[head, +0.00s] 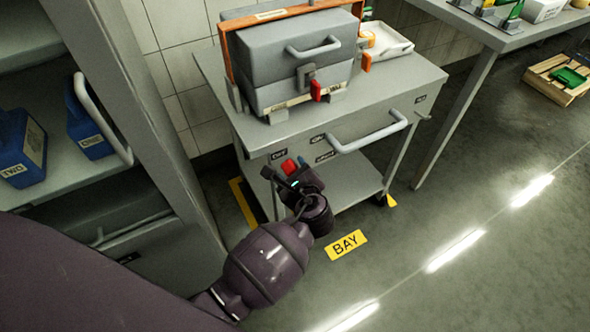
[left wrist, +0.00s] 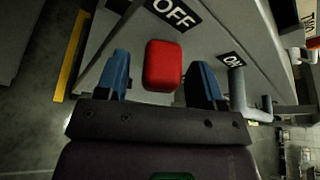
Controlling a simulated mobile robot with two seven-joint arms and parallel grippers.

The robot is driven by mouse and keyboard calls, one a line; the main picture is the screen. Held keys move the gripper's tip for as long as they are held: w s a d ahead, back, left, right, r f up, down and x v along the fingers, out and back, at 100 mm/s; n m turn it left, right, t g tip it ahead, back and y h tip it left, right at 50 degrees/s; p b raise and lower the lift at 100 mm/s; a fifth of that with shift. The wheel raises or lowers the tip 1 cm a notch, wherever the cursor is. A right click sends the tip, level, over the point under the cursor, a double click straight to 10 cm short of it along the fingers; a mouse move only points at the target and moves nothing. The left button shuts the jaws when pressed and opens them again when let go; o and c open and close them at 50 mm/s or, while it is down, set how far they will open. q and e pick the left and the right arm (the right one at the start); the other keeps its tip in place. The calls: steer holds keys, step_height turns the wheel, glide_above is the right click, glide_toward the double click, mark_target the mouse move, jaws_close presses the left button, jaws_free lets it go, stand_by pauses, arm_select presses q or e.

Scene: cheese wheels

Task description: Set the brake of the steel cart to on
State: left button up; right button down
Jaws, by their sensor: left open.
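The steel cart (head: 408,78) stands against the tiled wall in the head view. On its front, under the worktop, is a red brake knob (head: 289,167). It also shows in the left wrist view (left wrist: 163,66), right below the OFF label (left wrist: 175,12); the ON label (left wrist: 232,60) is off to its right. My left gripper (head: 285,169) is at the cart's front left. In the left wrist view its open fingers (left wrist: 162,80) lie either side of the red knob, with gaps on both sides. My right gripper is out of view.
A grey case (head: 285,55) with a red latch and orange frame sits on the cart top, beside a white tray (head: 390,42). The cart's handle bar (head: 370,134) juts out to the right of the knob. A shelf with blue containers (head: 90,132) is left. The floor in front is clear.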

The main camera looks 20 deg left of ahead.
arm_select(q)
steer(key=shift+w+a+f, duration=0.1)
steer(key=shift+w+a, duration=0.05)
steer(key=shift+w, duration=0.05)
steer(key=shift+c, duration=0.4)
